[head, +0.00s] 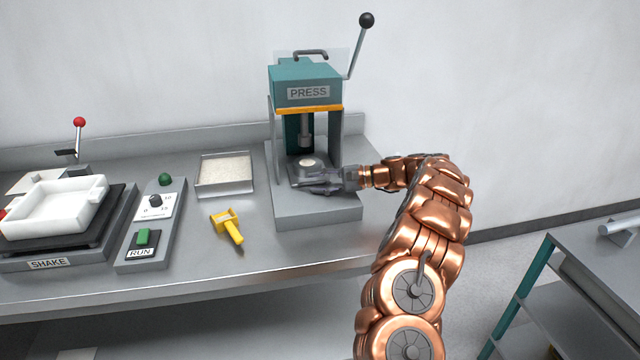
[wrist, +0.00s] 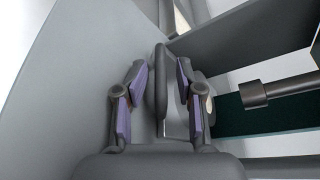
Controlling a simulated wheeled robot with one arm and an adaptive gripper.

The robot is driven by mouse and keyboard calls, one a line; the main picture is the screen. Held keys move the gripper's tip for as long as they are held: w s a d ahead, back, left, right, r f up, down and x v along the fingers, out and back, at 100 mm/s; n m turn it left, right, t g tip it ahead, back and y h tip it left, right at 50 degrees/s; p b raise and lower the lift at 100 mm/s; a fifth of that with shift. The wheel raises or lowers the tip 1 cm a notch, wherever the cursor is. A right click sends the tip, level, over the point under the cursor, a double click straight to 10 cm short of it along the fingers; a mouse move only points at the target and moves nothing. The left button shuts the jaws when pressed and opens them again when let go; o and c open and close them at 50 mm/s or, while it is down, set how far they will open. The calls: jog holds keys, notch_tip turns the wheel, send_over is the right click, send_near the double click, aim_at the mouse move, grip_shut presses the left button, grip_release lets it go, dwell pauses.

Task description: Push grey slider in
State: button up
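The grey slider (head: 297,178) sits low in the opening of the teal press (head: 306,80), with a round die and pale disc on it. Its dark upright handle (wrist: 161,90) shows in the wrist view. My gripper (head: 322,187) is low at the press front, beside the slider, reaching in from the right. In the wrist view my gripper (wrist: 160,75) has its two purple-padded fingers apart, one on each side of the handle, with gaps showing. The gripper hides part of the slider in the head view.
The press lever (head: 357,48) rises at the upper right. A yellow scoop (head: 228,226), a powder tray (head: 225,174), a control box (head: 154,222) and a shaker with a white tray (head: 57,207) stand to the left. The press posts flank the opening.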

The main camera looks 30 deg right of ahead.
jog(key=shift+v, duration=3.9)
jog(key=shift+c, duration=0.4)
